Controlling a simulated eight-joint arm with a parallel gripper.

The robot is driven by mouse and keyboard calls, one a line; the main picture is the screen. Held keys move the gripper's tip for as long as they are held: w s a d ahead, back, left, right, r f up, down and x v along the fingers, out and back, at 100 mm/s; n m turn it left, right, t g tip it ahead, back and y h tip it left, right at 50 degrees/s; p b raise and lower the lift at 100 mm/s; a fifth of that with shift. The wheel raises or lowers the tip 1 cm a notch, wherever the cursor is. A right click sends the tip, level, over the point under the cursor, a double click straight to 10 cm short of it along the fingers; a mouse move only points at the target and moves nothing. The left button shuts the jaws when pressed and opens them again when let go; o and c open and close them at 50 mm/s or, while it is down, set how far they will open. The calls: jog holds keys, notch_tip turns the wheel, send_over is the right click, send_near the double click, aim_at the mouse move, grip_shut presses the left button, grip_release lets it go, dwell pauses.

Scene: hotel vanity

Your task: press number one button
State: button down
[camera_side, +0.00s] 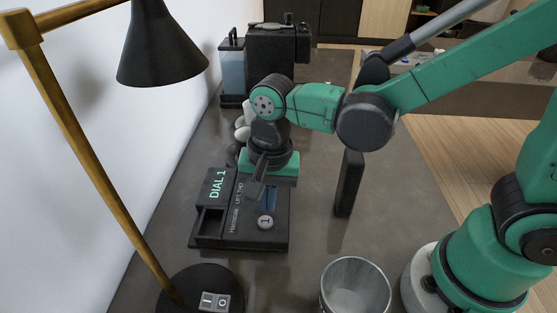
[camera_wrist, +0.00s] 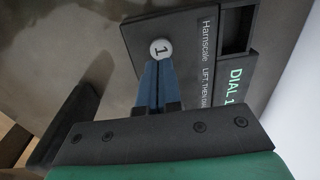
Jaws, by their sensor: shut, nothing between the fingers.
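The black phone-like unit (camera_side: 215,242) lies on the dark vanity top and reads DIAL 1; it also shows in the wrist view (camera_wrist: 190,28). Its round pale button marked 1 (camera_side: 265,222) is near the front edge of its top face. The button shows in the wrist view (camera_wrist: 161,49), just beyond my fingertips. My gripper (camera_side: 268,207) points down over the unit, with its blue fingers shut and empty. In the wrist view, the fingertips (camera_wrist: 155,64) meet the button's near edge in the picture. I cannot tell whether they touch it.
A dark upright slab (camera_side: 348,185) stands right of the unit. A metal cup (camera_side: 355,288) is at the front. A brass lamp with a black shade (camera_side: 162,45) and switched base (camera_side: 214,302) is at left. A black machine (camera_side: 272,55) with a water tank (camera_side: 232,68) stands behind.

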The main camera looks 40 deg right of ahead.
aim_at(265, 221)
jog(key=shift+f, duration=1.6)
jog(key=shift+w+a+f, duration=0.1)
jog(key=shift+w+f, duration=0.05)
jog(key=shift+f, duration=0.65)
jog(key=shift+s+d+r, duration=0.1)
jog(key=shift+r, duration=2.1)
jog(key=shift+s+d+r, duration=0.1)
jog(key=shift+r, duration=2.1)
jog(key=s+d+r+n+t, duration=0.1)
jog(key=d+r+n+t, duration=0.1)
jog(key=d+n+t, duration=0.4)
jog(key=d+n, duration=0.3)
jog(key=d, duration=0.3)
jog(key=shift+r+t, duration=0.3)
jog(key=shift+r, duration=0.05)
